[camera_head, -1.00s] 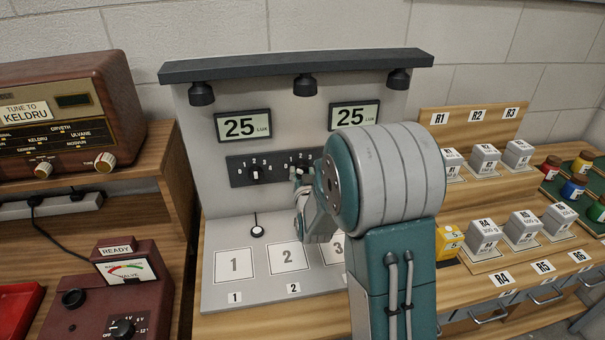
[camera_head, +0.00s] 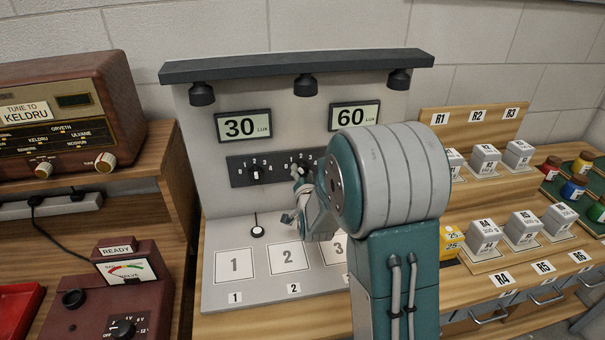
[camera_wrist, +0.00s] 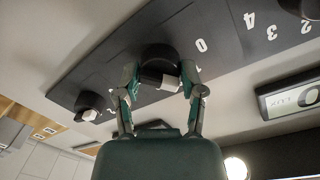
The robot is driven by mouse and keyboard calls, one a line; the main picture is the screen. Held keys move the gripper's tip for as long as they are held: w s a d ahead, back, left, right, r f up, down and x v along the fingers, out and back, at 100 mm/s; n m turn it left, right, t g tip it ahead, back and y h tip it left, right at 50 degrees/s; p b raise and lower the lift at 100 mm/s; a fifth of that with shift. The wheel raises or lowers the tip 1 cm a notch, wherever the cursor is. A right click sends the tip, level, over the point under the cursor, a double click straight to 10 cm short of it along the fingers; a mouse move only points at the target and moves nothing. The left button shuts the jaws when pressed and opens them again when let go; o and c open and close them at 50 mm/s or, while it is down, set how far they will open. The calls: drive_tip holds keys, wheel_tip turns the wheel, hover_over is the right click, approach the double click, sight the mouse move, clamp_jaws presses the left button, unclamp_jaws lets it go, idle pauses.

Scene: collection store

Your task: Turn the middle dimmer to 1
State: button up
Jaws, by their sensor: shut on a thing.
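The dark dimmer panel (camera_head: 240,178) is on the upright back of the grey light stand. The left dimmer (camera_head: 254,172) is a black knob on it. My gripper (camera_head: 299,172) is at the middle of the panel, and my arm hides the panel's right part. In the wrist view, my gripper (camera_wrist: 160,85) is shut on the middle dimmer (camera_wrist: 156,55), a black knob with a white part between the fingertips. Another knob (camera_wrist: 88,102) is to its left there. The left readout (camera_head: 240,126) shows 30 lux and the right readout (camera_head: 355,115) shows 60.
Three lamps (camera_head: 305,86) hang under the dark top ledge. Numbered white squares (camera_head: 289,256) mark the stand's base, with a small round knob (camera_head: 257,231) behind them. A radio (camera_head: 70,115) and red meter box (camera_head: 115,285) are left; labelled blocks (camera_head: 484,159) are right.

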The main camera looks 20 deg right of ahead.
drive_tip(key=shift+r, duration=0.1)
drive_tip(key=o, duration=1.1)
drive_tip(key=shift+w, duration=0.1)
drive_tip(key=shift+o, duration=0.2)
drive_tip(key=v, duration=0.7)
drive_tip(key=shift+s+a+f, duration=0.15)
drive_tip(key=shift+s+f, duration=0.05)
drive_tip(key=s+a+r+n+g+y, duration=0.1)
drive_tip(key=s+a+r+n+g, duration=0.1)
drive_tip(key=s, duration=0.7)
drive_tip(key=s+a+r+n+g+y, duration=0.1)
drive_tip(key=s+a+n+g, duration=0.3)
drive_tip(key=s, duration=0.5)
drive_tip(key=s+a+r+n+g+y, duration=0.2)
drive_tip(key=s+a+r+n+g, duration=0.1)
drive_tip(key=s, duration=0.6)
drive_tip(key=shift+a+r+g, duration=0.4)
drive_tip(key=shift+r+g, duration=0.15)
drive_tip(key=shift+g, duration=0.55)
